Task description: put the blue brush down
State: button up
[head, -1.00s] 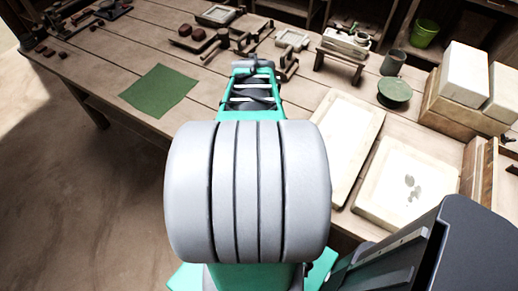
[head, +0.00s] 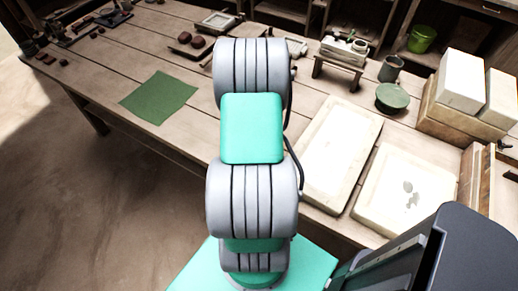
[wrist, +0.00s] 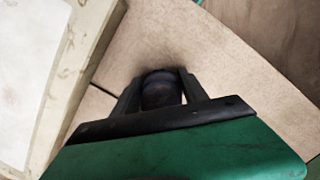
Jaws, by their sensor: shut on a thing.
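In the wrist view my gripper (wrist: 159,78) is shut on a dark, rounded thing, taken to be the blue brush (wrist: 161,93). Its colour looks almost black-blue, and only its end between the fingers shows. Pale wooden tabletop lies beyond the fingertips; I cannot tell whether the brush touches it. In the head view my own arm hides the gripper and the brush.
Two pale plaster slabs (head: 337,150) (head: 386,212) lie at the table's right; a slab's edge (wrist: 62,90) shows left in the wrist view. A green mat (head: 158,98) lies at left. A small bench (head: 340,68) stands behind. Bare wooden tabletop (head: 185,137) shows beside the mat.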

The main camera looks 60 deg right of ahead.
jog(key=shift+f, duration=0.1)
jog(key=shift+f, duration=0.15)
jog(key=o, duration=1.2)
jog(key=r, duration=0.4)
jog(key=w+r, duration=0.1)
jog(key=r, duration=0.3)
jog(key=d+r+b, duration=0.1)
jog(key=r, duration=0.3)
jog(key=shift+w+r, duration=0.2)
jog(key=w+a+r+n+t+h, duration=0.1)
jog(key=w+a+r+n, duration=0.2)
jog(key=w+a+r, duration=0.35)
jog(key=a+r+n+t, duration=0.1)
jog(key=a, duration=0.7)
jog(key=a+r+n+t, duration=0.1)
jog(key=a+n, duration=0.1)
jog(key=a, duration=0.7)
jog(key=a+r+n+t, duration=0.1)
jog(key=a+n, duration=0.1)
jog(key=a, duration=0.7)
jog(key=shift+s+r+t, duration=0.1)
jog(key=shift+s+t, duration=0.1)
jog(key=shift+t, duration=0.2)
